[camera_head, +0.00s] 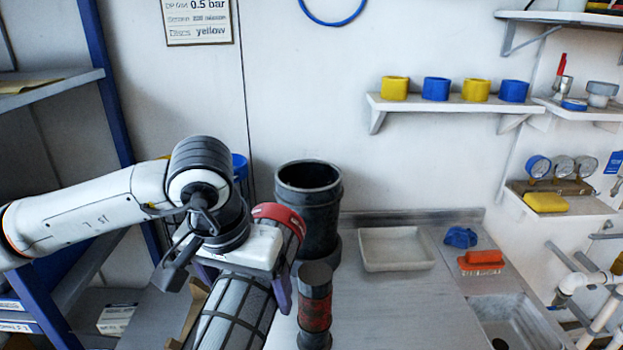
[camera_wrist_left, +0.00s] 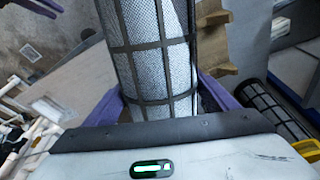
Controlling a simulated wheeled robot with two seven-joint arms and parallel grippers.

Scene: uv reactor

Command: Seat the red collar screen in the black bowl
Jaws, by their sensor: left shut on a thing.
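The red collar screen (camera_head: 240,308) is a mesh cylinder with black ribs and a red collar (camera_head: 280,214) at its upper end. My left gripper (camera_head: 238,282) is shut around its side, and the screen leans with the collar up and to the right. In the left wrist view the purple fingers flank the mesh screen (camera_wrist_left: 150,62); its collar is out of that view. The black bowl (camera_head: 318,215) stands upright and open-topped at the back of the bench, just right of the collar. The screen is outside the bowl. My right gripper is not in view.
A dark cylinder with a red band (camera_head: 315,312) stands in front of the bowl. A white tray (camera_head: 397,262), a blue object (camera_head: 460,237), a red brush (camera_head: 481,262) and a sink (camera_head: 508,322) lie right. Another black-ribbed cylinder (camera_wrist_left: 272,108) shows in the left wrist view.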

